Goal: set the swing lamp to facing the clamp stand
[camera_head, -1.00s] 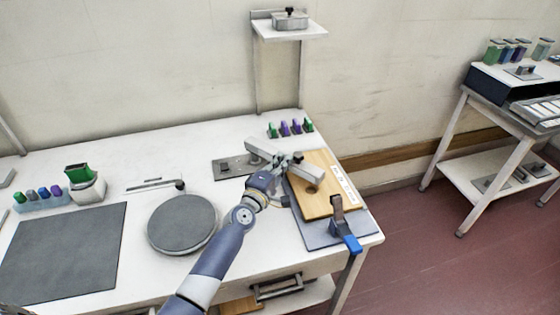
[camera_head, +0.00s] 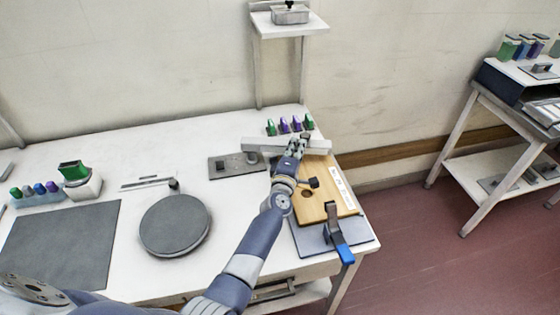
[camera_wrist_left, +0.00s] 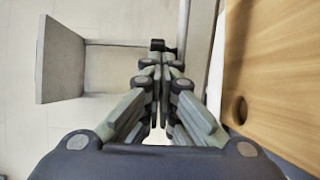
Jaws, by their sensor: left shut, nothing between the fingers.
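The swing lamp's pale grey bar (camera_head: 262,145) lies level above the back right of the table and points right, with its right end over the far end of the wooden board (camera_head: 325,205). A blue-handled clamp (camera_head: 338,235) stands at the board's front edge; I take it for the clamp stand but cannot be sure. My left gripper (camera_head: 298,143) is at the bar's middle and hides part of it; I cannot tell if they touch. In the left wrist view its fingers (camera_wrist_left: 160,50) are shut and empty, with a grey block (camera_wrist_left: 60,60) to their left.
A grey plate with a knob (camera_head: 228,166) lies left of my gripper. Small green and purple pieces (camera_head: 284,126) stand behind the bar. A round grey disc (camera_head: 174,225) and a dark mat (camera_head: 62,245) lie further left. A raised shelf (camera_head: 265,24) stands at the back.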

